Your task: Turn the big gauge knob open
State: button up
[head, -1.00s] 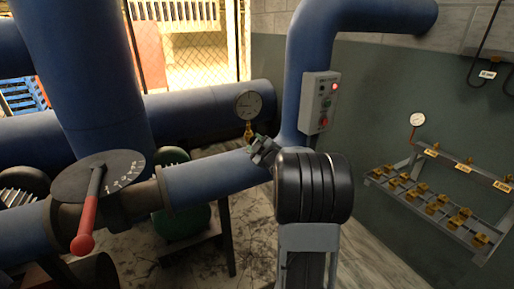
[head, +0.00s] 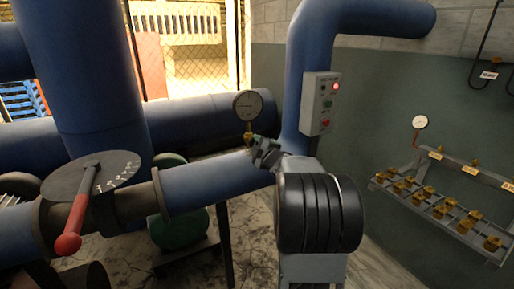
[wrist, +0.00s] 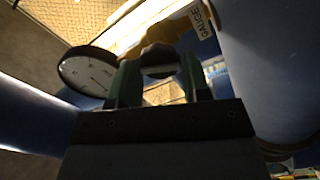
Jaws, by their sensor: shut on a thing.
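The big gauge (head: 248,105) has a round white dial and stands on the blue horizontal pipe in the head view. Its brass valve and knob (head: 248,136) are just under the dial. My gripper (head: 254,143) is at the knob from the right and partly covers it. In the wrist view, the green fingers of my gripper (wrist: 160,75) are shut on the brownish knob (wrist: 159,54). The gauge dial (wrist: 88,72) is left of the fingers there, seen tilted. A "GAUGE" tag (wrist: 202,20) is above right. How far the knob is turned cannot be told.
A control box (head: 320,103) with a red light is on the upright blue pipe (head: 303,60), close right of the gauge. A red-handled lever (head: 76,220) is at left. A rack with brass valves (head: 440,207) is along the right wall.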

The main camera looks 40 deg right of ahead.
jog(key=shift+f, duration=0.25)
jog(key=shift+f+n+b, duration=0.1)
jog(key=shift+n+b, duration=0.4)
jog(key=shift+b, duration=0.35)
jog(key=n+b, duration=0.2)
jog(key=b, duration=0.1)
jog(key=o, duration=0.9)
jog(key=shift+r+n, duration=0.25)
jog(key=shift+n, duration=0.05)
jog(key=s, duration=0.7)
jog(key=shift+a, duration=0.45)
